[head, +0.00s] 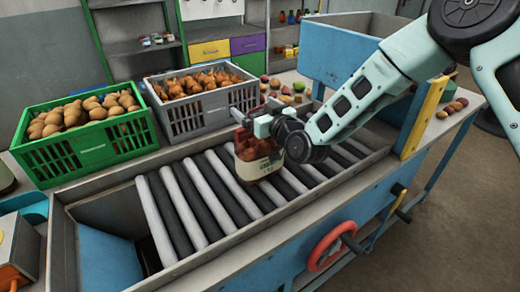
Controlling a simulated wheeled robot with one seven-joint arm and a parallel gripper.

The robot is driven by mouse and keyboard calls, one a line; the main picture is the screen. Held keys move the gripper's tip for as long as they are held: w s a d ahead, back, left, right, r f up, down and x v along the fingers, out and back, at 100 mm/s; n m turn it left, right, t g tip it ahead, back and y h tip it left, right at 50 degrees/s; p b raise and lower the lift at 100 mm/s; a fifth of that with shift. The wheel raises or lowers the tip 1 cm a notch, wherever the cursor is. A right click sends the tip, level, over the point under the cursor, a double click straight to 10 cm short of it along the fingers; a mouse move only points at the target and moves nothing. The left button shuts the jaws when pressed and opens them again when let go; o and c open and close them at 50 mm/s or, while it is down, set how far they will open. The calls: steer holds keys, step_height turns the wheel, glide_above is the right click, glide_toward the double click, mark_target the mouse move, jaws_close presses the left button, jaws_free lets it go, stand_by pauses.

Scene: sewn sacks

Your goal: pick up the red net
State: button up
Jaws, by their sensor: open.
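The red net (255,160) is a reddish-brown bag with a pale label band, on the roller conveyor near the middle of the head view. My gripper (243,121) is at the top of the net, with its jaws around or just beside the net's upper part. The jaws are open. My wrist hides part of the net's right side, and I cannot tell whether the fingers touch it.
A green crate (75,155) of potatoes and a grey crate (210,120) of orange-brown produce stand behind the roller conveyor (185,210). A blue bin (330,55) is at the back right. A red handwheel (330,247) sits on the front. The rollers at left are clear.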

steer(key=c, duration=1.7)
steer(key=shift+r, duration=0.15)
steer(key=c, duration=0.4)
steer(key=shift+c, duration=0.2)
